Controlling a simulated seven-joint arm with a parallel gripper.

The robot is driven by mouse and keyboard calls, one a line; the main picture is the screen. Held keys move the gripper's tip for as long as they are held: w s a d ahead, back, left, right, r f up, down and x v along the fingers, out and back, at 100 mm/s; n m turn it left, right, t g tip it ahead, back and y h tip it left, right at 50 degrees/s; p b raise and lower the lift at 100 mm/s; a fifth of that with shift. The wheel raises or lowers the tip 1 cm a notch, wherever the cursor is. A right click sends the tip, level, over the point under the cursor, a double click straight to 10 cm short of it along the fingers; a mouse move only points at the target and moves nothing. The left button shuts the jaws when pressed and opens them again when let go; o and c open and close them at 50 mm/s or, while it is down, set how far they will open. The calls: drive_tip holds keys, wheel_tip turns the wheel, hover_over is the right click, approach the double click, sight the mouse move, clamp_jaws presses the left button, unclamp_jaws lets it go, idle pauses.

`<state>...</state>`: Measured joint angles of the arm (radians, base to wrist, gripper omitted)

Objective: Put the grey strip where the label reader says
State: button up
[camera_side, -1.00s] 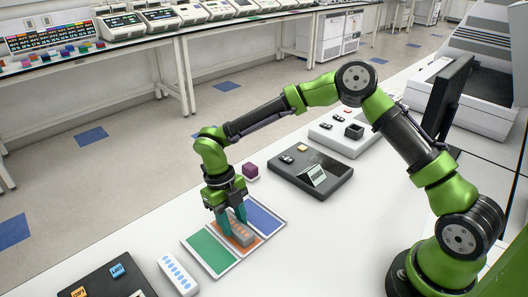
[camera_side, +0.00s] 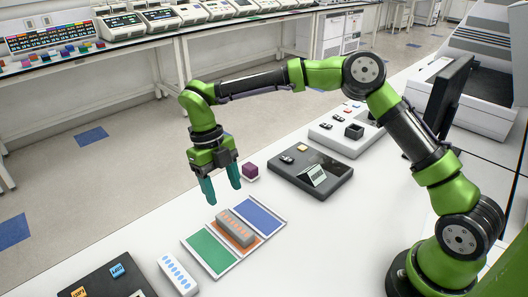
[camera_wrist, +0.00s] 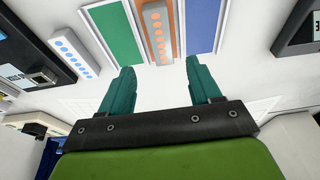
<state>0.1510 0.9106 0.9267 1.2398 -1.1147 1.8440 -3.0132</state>
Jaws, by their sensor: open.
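The grey strip (camera_side: 235,228) with a row of orange dots lies on the orange middle panel (camera_side: 247,248) of a three-panel mat. It also shows in the wrist view (camera_wrist: 157,32). A green panel (camera_side: 210,251) is on its left and a blue panel (camera_side: 259,214) on its right in the side view. My gripper (camera_side: 222,195) is open and empty, above the mat and apart from the strip. In the wrist view its teal fingers (camera_wrist: 160,88) are spread with bare table between them. A dark device with a small tilted screen (camera_side: 315,176) stands behind; I cannot read its screen.
A white strip with blue dots (camera_side: 178,273) lies left of the mat. A dark board with blue and orange blocks (camera_side: 105,284) is at the front left. Table in front of the mat is clear.

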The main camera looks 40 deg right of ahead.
drive_tip(key=s+d+r+n+t, duration=0.3)
drive_tip(key=s+n, duration=0.3)
drive_tip(key=n, duration=0.4)
drive_tip(key=s+d+r+n+t+y, duration=0.1)
drive_tip(key=s+d+r+n+t, duration=0.2)
drive_tip(key=n, duration=0.8)
drive_tip(key=s+d+r+n+t+y, duration=0.1)
drive_tip(key=s+d+r+n+t, duration=0.3)
drive_tip(key=s+d+r+n, duration=0.3)
drive_tip(key=s+d+n, duration=0.1)
drive_tip(key=s+n, duration=0.2)
drive_tip(key=s, duration=0.1)
drive_tip(key=shift+s+d+n, duration=0.15)
drive_tip(key=shift+d+n, duration=0.05)
drive_tip(key=shift+n, duration=0.2)
